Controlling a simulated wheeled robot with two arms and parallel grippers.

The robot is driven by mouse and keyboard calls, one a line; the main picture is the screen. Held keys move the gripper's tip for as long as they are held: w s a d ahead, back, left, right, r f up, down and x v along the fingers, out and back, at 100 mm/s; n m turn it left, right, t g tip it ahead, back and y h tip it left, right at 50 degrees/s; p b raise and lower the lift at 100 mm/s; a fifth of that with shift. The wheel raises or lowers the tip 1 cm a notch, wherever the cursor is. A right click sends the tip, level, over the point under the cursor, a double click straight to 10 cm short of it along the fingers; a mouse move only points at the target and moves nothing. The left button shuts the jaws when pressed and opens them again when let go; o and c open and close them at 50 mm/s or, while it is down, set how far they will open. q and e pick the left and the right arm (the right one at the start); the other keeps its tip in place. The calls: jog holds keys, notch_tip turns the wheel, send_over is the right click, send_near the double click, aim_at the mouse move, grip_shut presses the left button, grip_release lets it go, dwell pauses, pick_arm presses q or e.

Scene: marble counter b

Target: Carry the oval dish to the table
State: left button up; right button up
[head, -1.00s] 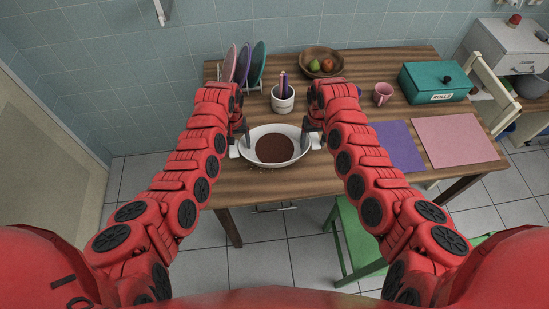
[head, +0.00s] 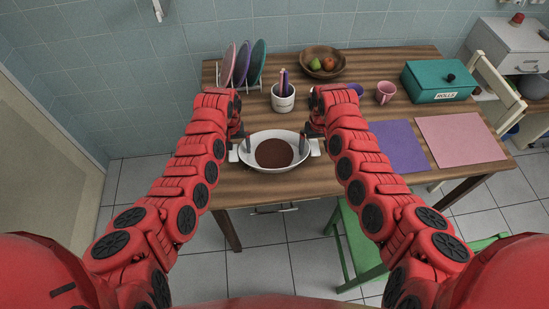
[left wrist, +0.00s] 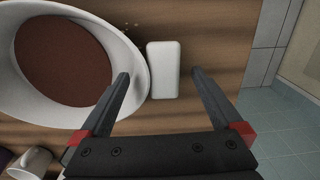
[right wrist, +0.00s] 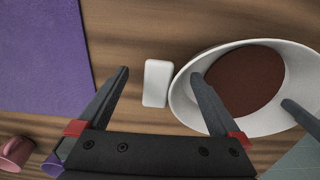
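The oval dish (head: 274,168) is white with a brown filling (head: 274,153) and a pale block-like handle at each end. It appears to rest on the wooden table (head: 350,178) near the front edge. My left gripper (head: 240,147) is open over the left handle (left wrist: 163,70); one finger overlaps the dish rim, the other is outside. My right gripper (head: 310,146) is open over the right handle (right wrist: 157,83), also with one finger over the dish. Both wrist views show gaps between fingers and handles. Contact with the rim cannot be told.
A white utensil cup (head: 283,98) stands behind the dish. Plates in a rack (head: 242,65), a fruit bowl (head: 322,63), a pink mug (head: 385,92) and a teal box (head: 438,82) stand further back. Purple (head: 398,146) and pink (head: 460,140) mats lie right. A green chair (head: 350,240) stands in front.

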pick_arm(q)
jog(key=shift+d+r, duration=0.1)
jog(key=shift+r, duration=0.4)
pick_arm(e)
jog(key=shift+a, duration=0.1)
pick_arm(q)
notch_tip(320, 180, up, 8)
jog(key=shift+w+r, duration=0.1)
jog(key=shift+r, duration=0.15)
pick_arm(e)
jog(key=shift+a, duration=0.1)
jog(key=shift+r, duration=0.1)
pick_arm(q)
notch_tip(320, 180, up, 2)
jog(key=shift+r, duration=0.25)
pick_arm(e)
notch_tip(320, 180, up, 12)
